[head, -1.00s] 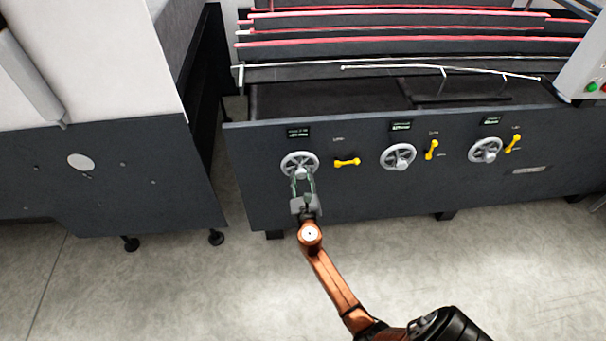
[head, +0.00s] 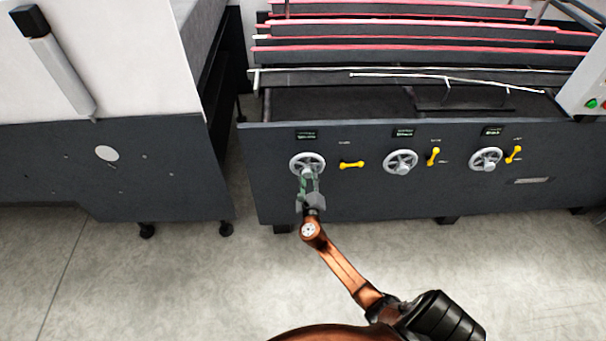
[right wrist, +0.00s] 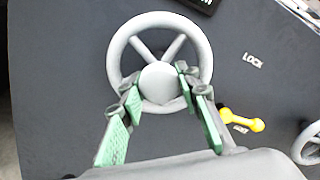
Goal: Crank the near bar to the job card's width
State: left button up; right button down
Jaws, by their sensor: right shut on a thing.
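The left grey handwheel (head: 308,162) is on the dark front panel of the machine, under a small display (head: 306,135) too small to read. My right gripper (head: 309,180) reaches it from below. In the right wrist view my gripper (right wrist: 157,84) has its green-padded fingers on either side of the wheel's hub (right wrist: 160,80), shut on the wheel. The yellow lever (head: 351,164) beside this wheel lies level. Thin pale bars (head: 440,82) run across behind the panel's top; I cannot tell which one this wheel drives. No job card is readable. My left gripper is out of view.
Two more handwheels (head: 400,162) (head: 487,160) sit to the right, each with a raised yellow lever (head: 433,156) (head: 514,154). A grey and white machine body (head: 120,160) stands at the left, across a narrow gap. The floor (head: 190,290) in front is clear.

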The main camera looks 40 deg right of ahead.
jog(key=shift+a+f, duration=0.1)
dwell(0.3)
jog(key=c, duration=1.5)
grip_release()
jog(key=shift+o, duration=0.2)
jog(key=shift+s+a, duration=0.1)
jog(key=shift+s, duration=0.1)
jog(key=v, duration=1.1)
jog(key=shift+s, duration=0.2)
jog(key=shift+a, duration=0.1)
